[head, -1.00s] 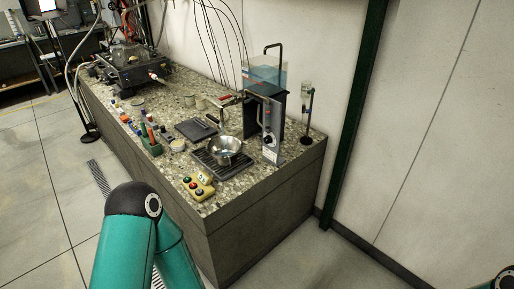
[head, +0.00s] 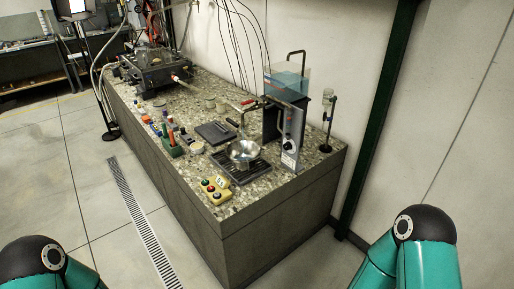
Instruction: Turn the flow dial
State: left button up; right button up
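A narrow grey upright panel (head: 292,128) stands at the near right end of the stone-topped bench, in the head view. A dark round dial (head: 288,145) sits low on its face; its marks are too small to read. Behind the panel is a clear tank (head: 287,84) with bluish water. Neither gripper shows. Only teal links of my arms show, at the lower left and lower right, both apart from the bench.
A metal bowl (head: 243,153) sits on a dark slotted tray (head: 234,173) left of the panel. A yellow button box (head: 215,190) lies at the bench's front edge. A glass stand (head: 328,120) is right of the tank. A dark green post (head: 384,105) rises behind. Floor in front is clear.

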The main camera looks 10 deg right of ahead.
aim_at(287, 146)
jog(key=u, duration=0.15)
jog(key=i, duration=1)
jog(key=z, duration=0.05)
